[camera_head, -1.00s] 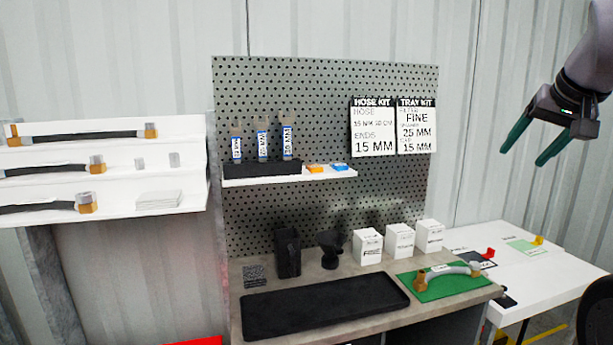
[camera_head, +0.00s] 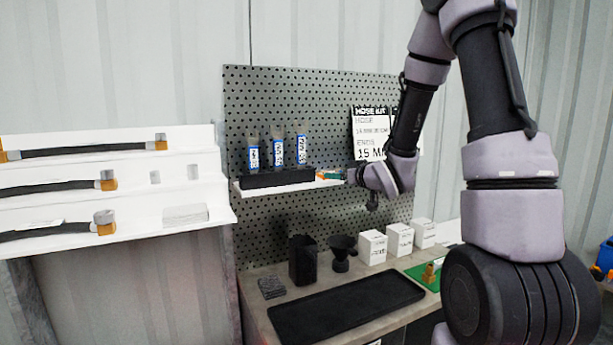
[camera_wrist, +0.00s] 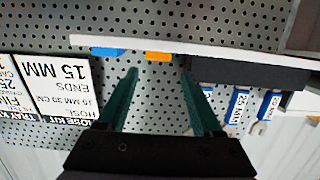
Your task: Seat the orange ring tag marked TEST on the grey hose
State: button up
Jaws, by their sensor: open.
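The orange ring tag (camera_wrist: 158,56) lies at the edge of the white shelf on the pegboard; the wrist view is upside down. Its marking is not readable. A blue tag (camera_wrist: 107,51) lies beside it. My gripper (camera_wrist: 159,73) is open, its two green fingers pointing at the shelf, one to each side of the orange tag, with nothing visibly held. In the head view my gripper (camera_head: 331,176) is at the shelf's right end and largely covers the tags. A hose on the green mat (camera_head: 417,272) is mostly hidden behind my arm; its brass end (camera_head: 430,275) shows.
Below are a black tray (camera_head: 345,307), black cup, funnel and white boxes (camera_head: 372,247). Dark hoses (camera_head: 85,150) lie on the left rack. Signs hang behind my arm.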

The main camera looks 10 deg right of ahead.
aim_at(317, 171)
jog(key=x, duration=0.9)
jog(key=shift+w+r, duration=0.2)
jog(key=shift+w, duration=0.2)
grip_shut()
jog(key=shift+r, duration=0.2)
